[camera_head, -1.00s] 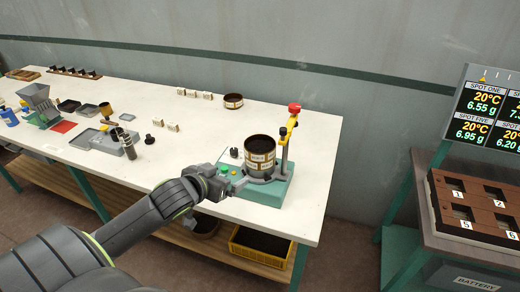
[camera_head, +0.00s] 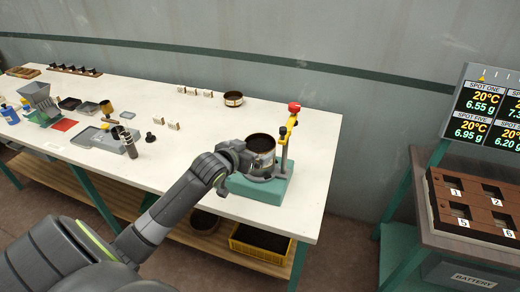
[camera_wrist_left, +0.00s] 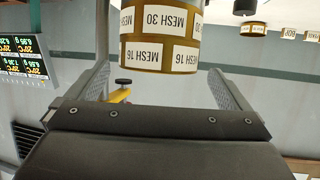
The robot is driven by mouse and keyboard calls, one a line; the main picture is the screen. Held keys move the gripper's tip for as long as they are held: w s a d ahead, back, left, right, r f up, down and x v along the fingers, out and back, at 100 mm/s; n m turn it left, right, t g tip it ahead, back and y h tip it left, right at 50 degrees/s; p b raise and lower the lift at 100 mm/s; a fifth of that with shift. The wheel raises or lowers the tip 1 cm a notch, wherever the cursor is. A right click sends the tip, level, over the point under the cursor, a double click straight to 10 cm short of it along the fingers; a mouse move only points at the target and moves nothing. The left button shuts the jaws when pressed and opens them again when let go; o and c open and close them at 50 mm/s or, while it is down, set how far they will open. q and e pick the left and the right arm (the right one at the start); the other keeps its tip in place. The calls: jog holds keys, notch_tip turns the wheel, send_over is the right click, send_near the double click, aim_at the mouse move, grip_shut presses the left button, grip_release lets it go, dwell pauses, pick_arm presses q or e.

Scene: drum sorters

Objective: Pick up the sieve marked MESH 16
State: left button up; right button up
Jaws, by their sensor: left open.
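The sieve marked MESH 16 (camera_wrist_left: 160,53) is a brass ring with white labels. The wrist view is upside down, so this sieve is the upper one, stacked on a sieve marked MESH 30 (camera_wrist_left: 150,18). The stack stands on a teal shaker base (camera_head: 258,190); its dark open top (camera_head: 260,143) shows in the head view. My left gripper (camera_head: 262,172) is open at the stack. In the wrist view its fingers (camera_wrist_left: 163,80) lie on either side of the MESH 16 sieve, with gaps visible. The gripper hides much of the stack's front in the head view. My right gripper is out of view.
A post with a red knob (camera_head: 294,107) and yellow clamp rises close behind the stack, to the right. Another brass sieve (camera_head: 233,99) stands farther back. A grey tray (camera_head: 98,138) and small tools lie left. The table between is mostly clear.

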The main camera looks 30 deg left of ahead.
aim_at(258, 145)
pick_arm(q)
jog(key=shift+r+p+x, duration=0.2)
jog(key=shift+p+x, duration=0.2)
jog(key=shift+x, duration=0.65)
jog(key=shift+r+p+x, duration=0.25)
jog(key=shift+p+x, duration=0.15)
jog(key=shift+x, duration=1.6)
jog(key=shift+d, duration=0.1)
